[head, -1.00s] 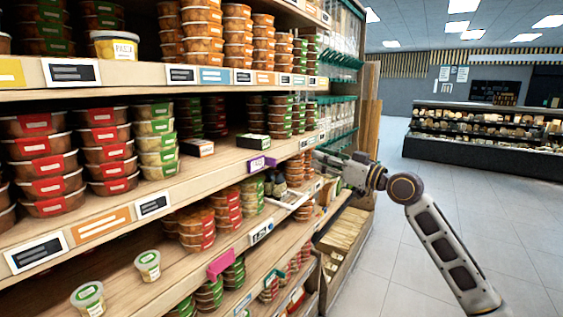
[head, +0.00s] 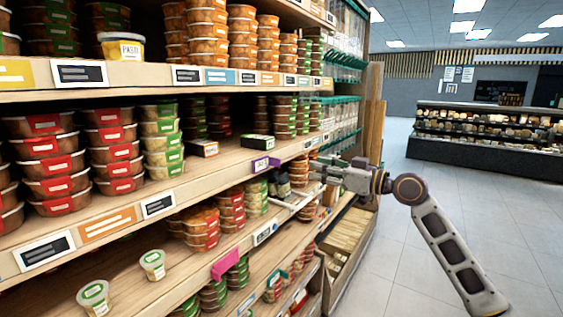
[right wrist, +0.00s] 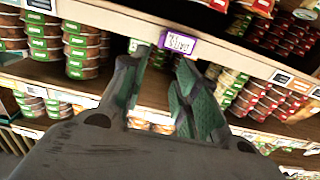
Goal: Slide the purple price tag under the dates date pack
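The purple price tag (head: 260,165) is on the front edge of the middle shelf. It also shows in the right wrist view (right wrist: 180,43), just beyond my fingertips. A small green-topped dark box (head: 257,141) lies on the shelf right behind the tag, and a dark box with an orange side (head: 204,148) lies to its left. I cannot read which of them is the dates pack. My right gripper (head: 318,168) is in front of the shelf, to the right of the tag. In the right wrist view the gripper (right wrist: 160,62) has its fingers apart with nothing between them. My left gripper is not seen.
Stacked tubs (head: 45,155) fill the middle shelf at left, and more stand on the shelves above and below. A pink tag (head: 225,263) hangs on a lower shelf edge. Two small tubs (head: 152,264) stand low at left. The aisle floor at right is clear.

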